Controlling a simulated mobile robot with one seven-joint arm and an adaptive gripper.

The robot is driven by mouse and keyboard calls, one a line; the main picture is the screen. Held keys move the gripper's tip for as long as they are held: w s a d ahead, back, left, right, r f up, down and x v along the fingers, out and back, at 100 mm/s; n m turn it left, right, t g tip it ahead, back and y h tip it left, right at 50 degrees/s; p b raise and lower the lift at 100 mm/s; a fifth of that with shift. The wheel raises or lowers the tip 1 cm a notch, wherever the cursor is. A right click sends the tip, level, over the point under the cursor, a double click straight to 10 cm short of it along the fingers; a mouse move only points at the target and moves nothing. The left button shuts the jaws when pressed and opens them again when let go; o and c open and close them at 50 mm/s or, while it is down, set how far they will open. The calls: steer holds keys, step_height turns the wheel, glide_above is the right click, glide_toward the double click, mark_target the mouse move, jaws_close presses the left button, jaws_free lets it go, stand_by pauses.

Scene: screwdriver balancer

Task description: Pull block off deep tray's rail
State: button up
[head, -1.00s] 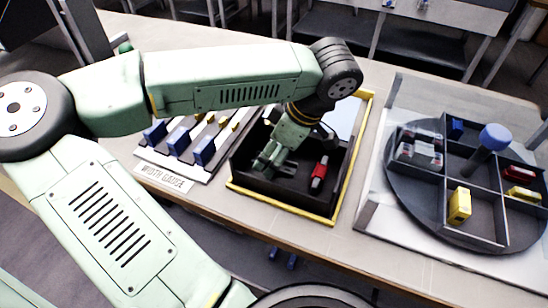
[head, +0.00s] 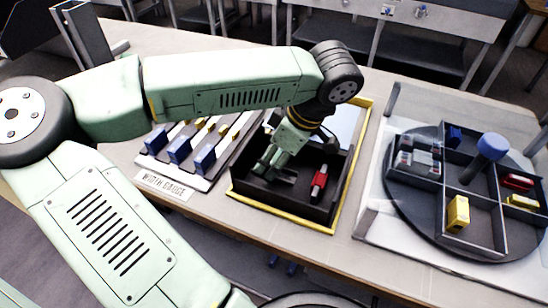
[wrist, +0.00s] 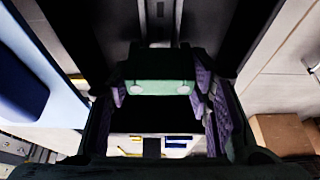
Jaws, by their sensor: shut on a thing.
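The deep tray (head: 283,213) is a black box with a yellow rim at the middle of the bench in the head view. My gripper (head: 270,171) reaches down into its left part. In the wrist view the purple finger pads of my gripper (wrist: 160,100) flank a dark piece (wrist: 150,104), which I take for the block. A pale green face with two round spots shows just above it. The fingers are shut on this piece. Its outline is unclear, and the head view hides it behind the fingers. I cannot tell whether it touches the rail.
A width gauge (head: 166,184) with blue blocks stands to the left. A round divided turntable (head: 432,226) with a blue-topped post and several coloured pieces stands to the right.

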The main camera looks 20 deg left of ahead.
step_height(320, 180, up, 12)
steer(key=p, duration=0.5)
steer(key=shift+f, duration=0.2)
